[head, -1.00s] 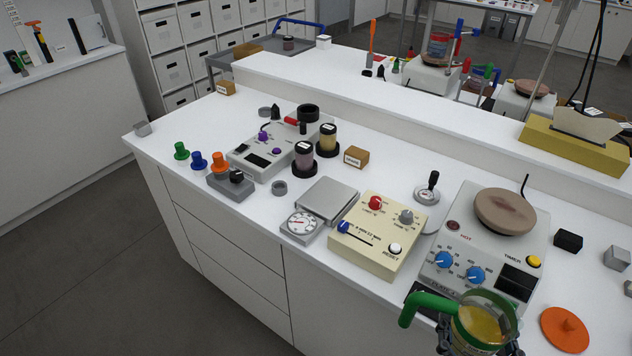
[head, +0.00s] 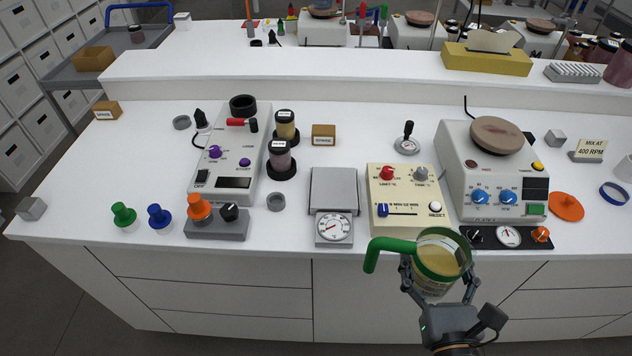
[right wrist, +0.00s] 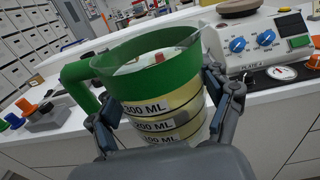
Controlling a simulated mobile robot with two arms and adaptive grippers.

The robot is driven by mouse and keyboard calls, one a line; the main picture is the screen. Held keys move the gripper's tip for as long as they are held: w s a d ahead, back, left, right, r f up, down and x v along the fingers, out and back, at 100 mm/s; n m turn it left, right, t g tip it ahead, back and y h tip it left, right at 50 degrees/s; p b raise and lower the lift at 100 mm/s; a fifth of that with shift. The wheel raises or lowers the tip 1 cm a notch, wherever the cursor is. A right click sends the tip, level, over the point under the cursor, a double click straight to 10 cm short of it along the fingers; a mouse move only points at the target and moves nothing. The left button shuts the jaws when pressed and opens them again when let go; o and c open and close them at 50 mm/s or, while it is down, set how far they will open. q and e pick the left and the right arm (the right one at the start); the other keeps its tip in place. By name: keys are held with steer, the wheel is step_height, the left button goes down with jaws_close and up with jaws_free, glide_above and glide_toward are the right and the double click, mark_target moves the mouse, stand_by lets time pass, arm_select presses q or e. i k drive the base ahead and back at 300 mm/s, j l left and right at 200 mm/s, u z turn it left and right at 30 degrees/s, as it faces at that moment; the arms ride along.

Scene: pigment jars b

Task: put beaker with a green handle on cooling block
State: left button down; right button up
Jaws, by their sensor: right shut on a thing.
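The beaker with a green handle (head: 437,266) holds a yellow liquid and has a green rim. My right gripper (head: 438,287) is shut on its body and holds it upright or nearly so, in front of the bench's front edge. In the right wrist view the beaker (right wrist: 165,112) sits between both fingers, with volume labels on its side and the handle to the left. A flat grey square block with a dial, which looks like the cooling block (head: 334,188), lies on the bench left of the beaker, with a bare top. My left gripper is not in view.
A cream control box (head: 403,190) stands between the grey block and a hotplate unit (head: 492,175). Left of the block are a small grey ring (head: 276,202), two jars and a grey device (head: 232,160).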

mark_target(334, 186)
steer(key=j+z, duration=0.2)
steer(key=j, duration=0.35)
steer(key=j+z, duration=0.2)
steer(key=j, duration=0.3)
steer(key=k+j+z, duration=0.2)
steer(key=j, duration=0.35)
steer(key=j+z, duration=0.2)
steer(key=j, duration=0.3)
steer(key=j+z, duration=0.1)
steer(key=j, duration=0.45)
steer(key=k+j+z, duration=0.15)
steer(key=j, duration=0.4)
steer(key=i, duration=0.5)
